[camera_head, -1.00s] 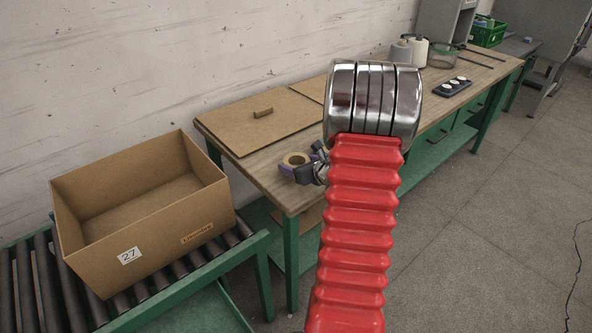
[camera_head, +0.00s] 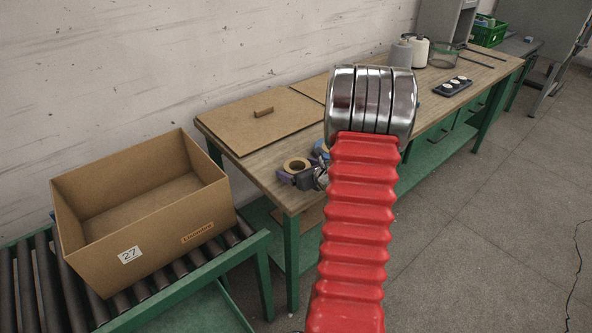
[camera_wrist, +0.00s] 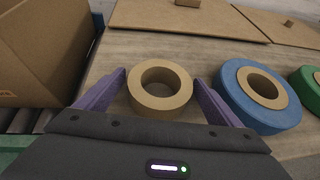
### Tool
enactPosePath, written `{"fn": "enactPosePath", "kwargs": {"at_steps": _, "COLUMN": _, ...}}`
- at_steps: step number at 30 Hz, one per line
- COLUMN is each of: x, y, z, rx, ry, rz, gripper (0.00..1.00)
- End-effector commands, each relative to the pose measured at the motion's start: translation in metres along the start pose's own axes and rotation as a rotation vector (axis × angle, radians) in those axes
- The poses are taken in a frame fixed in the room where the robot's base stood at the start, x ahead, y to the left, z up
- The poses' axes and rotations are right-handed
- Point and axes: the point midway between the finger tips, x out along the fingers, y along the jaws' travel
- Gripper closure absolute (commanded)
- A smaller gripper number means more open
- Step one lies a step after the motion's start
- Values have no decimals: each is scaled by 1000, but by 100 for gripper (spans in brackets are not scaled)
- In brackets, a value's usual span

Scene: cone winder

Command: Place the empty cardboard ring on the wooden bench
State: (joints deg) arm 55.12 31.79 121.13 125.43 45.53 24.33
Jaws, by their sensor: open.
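The empty cardboard ring (camera_wrist: 160,87) lies flat on the wooden bench (camera_wrist: 200,48), between the two purple fingers of my gripper (camera_wrist: 160,92). The fingers are open, one on each side of the ring, with the left one very close to it. In the head view the ring (camera_head: 296,165) shows at the near end of the bench (camera_head: 268,168), with my gripper (camera_head: 294,177) at it. My red arm hides part of the bench there.
A blue roll (camera_wrist: 258,96) with a cardboard core lies right of the ring, and a green roll (camera_wrist: 309,88) lies beyond it. A cardboard box (camera_head: 142,210) stands on the roller conveyor to the left. A flat board (camera_head: 258,120) lies behind on the bench.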

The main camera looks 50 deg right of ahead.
Motion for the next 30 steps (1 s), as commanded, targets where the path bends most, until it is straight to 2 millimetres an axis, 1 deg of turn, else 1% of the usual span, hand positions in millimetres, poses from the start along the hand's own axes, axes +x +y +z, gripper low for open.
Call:
{"fn": "enactPosePath", "kwargs": {"at_steps": 6, "x": -1, "y": 0, "z": 2, "rx": -1, "ry": -1, "rz": -1, "gripper": 13}}
{"fn": "enactPosePath", "kwargs": {"at_steps": 11, "x": -14, "y": -1, "z": 2, "rx": 0, "ry": 0, "rz": -2, "gripper": 13}}
{"fn": "enactPosePath", "kwargs": {"at_steps": 30, "x": -104, "y": -1, "z": 2, "rx": -1, "ry": -1, "rz": -2, "gripper": 13}}
